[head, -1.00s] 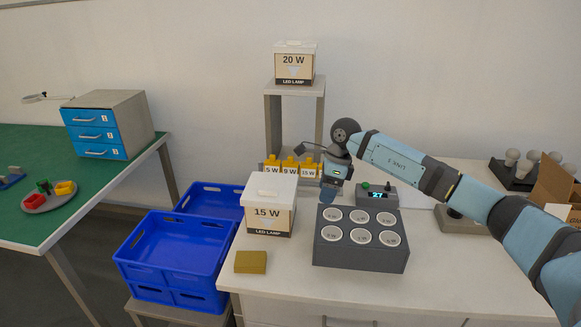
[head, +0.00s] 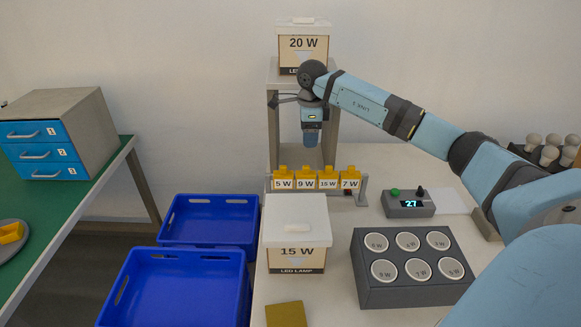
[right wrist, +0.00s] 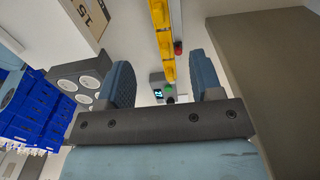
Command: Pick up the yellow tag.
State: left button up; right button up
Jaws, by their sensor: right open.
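Several yellow tags hang side by side on a low grey rack (head: 361,189) on the bench, marked 5 W (head: 283,181), 9 W (head: 305,181), 15 W (head: 327,181) and 7 W (head: 349,181). My right gripper (head: 311,140) points down above the tag row in the head view, apart from the tags. In the right wrist view my right gripper (right wrist: 159,72) is open with nothing between its fingers. The yellow tag row (right wrist: 162,38) shows edge-on beyond the fingertips there. My left gripper is not in view.
A 15 W lamp box (head: 296,240) stands in front of the rack, and a shelf with a 20 W box (head: 303,45) behind it. A grey socket block (head: 412,292) and a control box (head: 408,205) are at right. Blue crates (head: 208,205) stand left of the bench.

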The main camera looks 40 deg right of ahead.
aim_at(306, 166)
jog(key=f, duration=0.7)
jog(key=shift+s+f, duration=0.2)
jog(key=shift+f, duration=0.2)
jog(key=shift+w+a+f, duration=0.1)
jog(key=shift+a+f, duration=0.05)
jog(key=shift+f, duration=0.55)
jog(key=f, duration=0.4)
jog(key=shift+w+a+f+p, duration=0.1)
jog(key=shift+w+f+p, duration=0.1)
jog(key=shift+w+p, duration=0.1)
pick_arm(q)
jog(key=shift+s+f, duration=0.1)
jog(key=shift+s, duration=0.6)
pick_arm(e)
jog(key=c, duration=1)
jog(key=shift+r, duration=0.15)
